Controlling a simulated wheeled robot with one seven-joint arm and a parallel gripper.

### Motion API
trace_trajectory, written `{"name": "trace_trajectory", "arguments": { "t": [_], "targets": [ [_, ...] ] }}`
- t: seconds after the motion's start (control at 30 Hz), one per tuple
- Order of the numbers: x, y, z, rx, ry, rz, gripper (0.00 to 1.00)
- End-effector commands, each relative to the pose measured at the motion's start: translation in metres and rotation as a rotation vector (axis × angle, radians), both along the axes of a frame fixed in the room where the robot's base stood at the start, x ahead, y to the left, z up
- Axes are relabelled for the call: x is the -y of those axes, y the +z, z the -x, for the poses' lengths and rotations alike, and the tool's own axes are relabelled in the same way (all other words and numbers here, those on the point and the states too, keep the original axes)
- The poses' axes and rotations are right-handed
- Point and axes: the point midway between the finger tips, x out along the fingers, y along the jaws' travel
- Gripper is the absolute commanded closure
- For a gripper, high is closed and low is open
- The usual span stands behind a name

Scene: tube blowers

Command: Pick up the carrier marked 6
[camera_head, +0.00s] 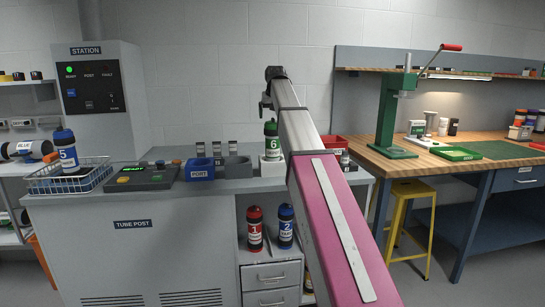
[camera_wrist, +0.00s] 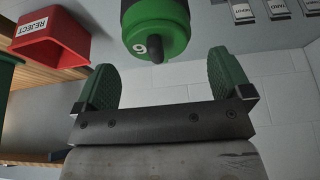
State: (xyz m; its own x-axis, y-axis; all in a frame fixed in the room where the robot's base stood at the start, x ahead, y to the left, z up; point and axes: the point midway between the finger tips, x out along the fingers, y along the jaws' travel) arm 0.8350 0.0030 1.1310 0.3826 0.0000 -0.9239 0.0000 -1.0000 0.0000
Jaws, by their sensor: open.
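The carrier marked 6 (camera_head: 272,143), with a green cap and green bands, stands upright on a white stand (camera_head: 270,166) on the counter, just left of my arm in the head view. In the wrist view its green end (camera_wrist: 158,30), with a 6 and a dark knob, shows at the top middle. My gripper (camera_wrist: 163,62) is open, its two green-padded fingers spread apart with nothing held between them. The carrier's end lies beyond the fingertips, roughly centred between them. In the head view my arm hides most of the gripper.
A red REJECT bin (camera_wrist: 55,38) is close by at the left of the wrist view. Carriers 1 (camera_head: 255,229) and 2 (camera_head: 286,227) stand on a shelf below. Carrier 5 (camera_head: 66,150) is in a wire basket (camera_head: 90,180).

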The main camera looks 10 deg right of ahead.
Motion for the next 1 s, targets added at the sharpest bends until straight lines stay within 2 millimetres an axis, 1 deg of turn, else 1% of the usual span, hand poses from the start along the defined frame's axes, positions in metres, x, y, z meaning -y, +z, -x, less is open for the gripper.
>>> {"name": "trace_trajectory", "arguments": {
  "t": [0.17,0.3,0.4,0.63,0.67,0.7,0.77,0.8,0.83,1.0],
  "targets": [
    [0.001,-0.014,-0.007,-0.001,0.000,0.000,0.03],
    [0.002,-0.033,-0.016,-0.001,0.000,0.000,0.03],
    [0.002,-0.043,-0.020,-0.001,0.000,0.000,0.03],
    [0.002,-0.046,-0.021,0.000,0.000,0.000,0.03],
    [0.002,-0.045,-0.021,0.000,0.000,0.000,0.06],
    [0.002,-0.045,-0.021,0.000,0.000,0.000,0.19],
    [0.002,-0.045,-0.021,0.000,0.000,0.000,0.39],
    [0.002,-0.045,-0.021,0.000,0.000,0.000,0.52],
    [0.002,-0.045,-0.021,0.000,0.000,0.000,0.62],
    [0.002,-0.045,-0.021,0.001,0.000,0.000,0.62]
  ]
}}
